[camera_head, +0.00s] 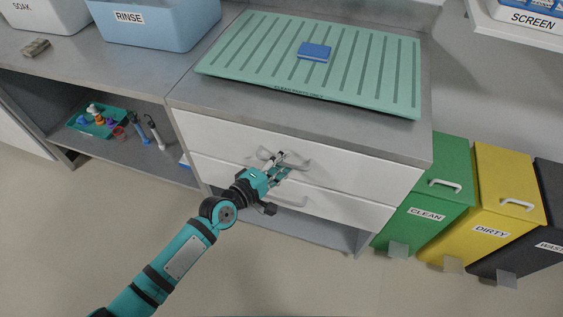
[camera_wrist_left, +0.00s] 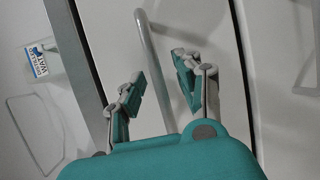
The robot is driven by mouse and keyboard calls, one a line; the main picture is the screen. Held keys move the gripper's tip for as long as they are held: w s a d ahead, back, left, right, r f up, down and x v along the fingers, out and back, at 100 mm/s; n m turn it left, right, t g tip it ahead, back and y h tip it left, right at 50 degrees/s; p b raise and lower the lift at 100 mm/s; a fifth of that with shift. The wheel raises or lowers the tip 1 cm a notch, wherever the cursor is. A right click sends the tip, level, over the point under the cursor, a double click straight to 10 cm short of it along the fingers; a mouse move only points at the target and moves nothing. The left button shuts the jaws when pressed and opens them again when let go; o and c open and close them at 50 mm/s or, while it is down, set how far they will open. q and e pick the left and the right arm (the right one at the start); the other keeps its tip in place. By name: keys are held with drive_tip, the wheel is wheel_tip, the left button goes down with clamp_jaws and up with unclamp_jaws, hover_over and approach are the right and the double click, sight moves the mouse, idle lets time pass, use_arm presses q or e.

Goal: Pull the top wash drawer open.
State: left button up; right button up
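The top wash drawer (camera_head: 350,172) is a white front just under the grey counter, and it looks shut. Its grey bar handle (camera_head: 298,163) is partly hidden by my left gripper (camera_head: 280,165). In the left wrist view, the handle (camera_wrist_left: 150,62) runs between the two fingertips of the left gripper (camera_wrist_left: 157,82). The fingers are apart, with a gap visible on each side of the bar, so it is open around the handle. My right gripper is in neither view.
A lower white drawer with its own handle (camera_head: 290,201) is just below. A green ribbed mat (camera_head: 240,62) with a blue block (camera_head: 314,52) lies on the counter. Green (camera_head: 425,205), yellow (camera_head: 505,200) and dark (camera_head: 535,235) bins stand right. Floor in front is clear.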

use_arm(q)
clamp_jaws()
idle(0.3)
